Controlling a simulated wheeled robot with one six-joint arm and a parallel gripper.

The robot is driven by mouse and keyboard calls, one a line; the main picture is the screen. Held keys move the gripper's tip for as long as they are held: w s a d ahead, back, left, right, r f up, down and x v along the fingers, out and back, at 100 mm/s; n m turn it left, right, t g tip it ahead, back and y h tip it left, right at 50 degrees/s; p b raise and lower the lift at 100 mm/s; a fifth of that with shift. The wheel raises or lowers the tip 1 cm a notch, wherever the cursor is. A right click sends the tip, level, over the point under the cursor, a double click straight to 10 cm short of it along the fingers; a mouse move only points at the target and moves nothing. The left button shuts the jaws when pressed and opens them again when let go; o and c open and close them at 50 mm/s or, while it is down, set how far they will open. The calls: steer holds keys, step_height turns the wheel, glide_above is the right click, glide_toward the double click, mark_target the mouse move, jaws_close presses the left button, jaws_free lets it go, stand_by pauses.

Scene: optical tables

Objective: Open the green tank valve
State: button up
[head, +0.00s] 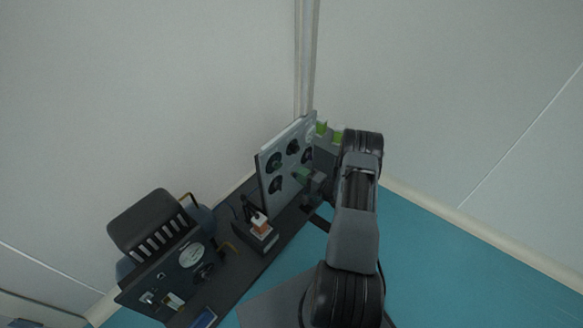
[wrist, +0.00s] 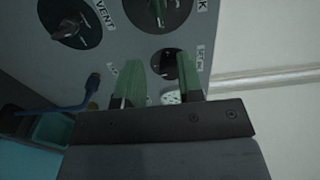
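A grey upright panel (head: 300,130) carries several round black knobs. In the wrist view, a black knob with a green handle (wrist: 158,10) is at the top edge; part of a label ending in K is beside it, so it may be the tank valve. A smaller dark knob (wrist: 170,65) shows between the fingers of my gripper (wrist: 160,62). The fingers are green-padded and apart, with nothing visibly clamped. I cannot tell whether they touch the panel. In the head view my gripper (head: 303,174) is close to the panel's face, and my arm hides part of the right side.
A black knob labelled VENT (wrist: 70,22) is at upper left in the wrist view. A blue handle (wrist: 90,88) and teal tray (wrist: 50,130) are below it. In the head view, a dark box with an orange-white top (head: 260,228) stands on the table left of my arm.

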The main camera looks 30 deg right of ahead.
steer(key=shift+v, duration=2.15)
steer(key=w+r+n+g+h+p, duration=0.1)
steer(key=w+r+n+h+p, duration=0.2)
steer(key=r, duration=0.5)
steer(key=w+r+n+g+h+p, duration=0.1)
steer(key=w+r+g+h+p, duration=0.1)
steer(key=r+p, duration=0.5)
steer(key=w+r+n+g+h+p, duration=0.1)
steer(key=w+r+n+h+p, duration=0.15)
steer(key=r, duration=0.75)
steer(key=s+a+r+g+h+p, duration=0.1)
steer(key=a+r+g+h+p, duration=0.2)
steer(key=r, duration=0.8)
steer(key=s+a+r+n+g+y+p, duration=0.1)
steer(key=s+a+r+n+g+p, duration=0.1)
steer(key=s+a+r+p, duration=0.4)
steer(key=s+a+r+n+g+y+p, duration=0.2)
steer(key=s+a+r+n+p, duration=0.3)
steer(key=s+a+r, duration=0.5)
steer(key=s+r+g+p, duration=0.1)
steer(key=s+r+p, duration=0.1)
steer(key=s+r, duration=0.4)
steer(key=shift+s+a+g, duration=0.3)
steer(key=shift+s+a, duration=0.1)
steer(key=shift+s, duration=0.8)
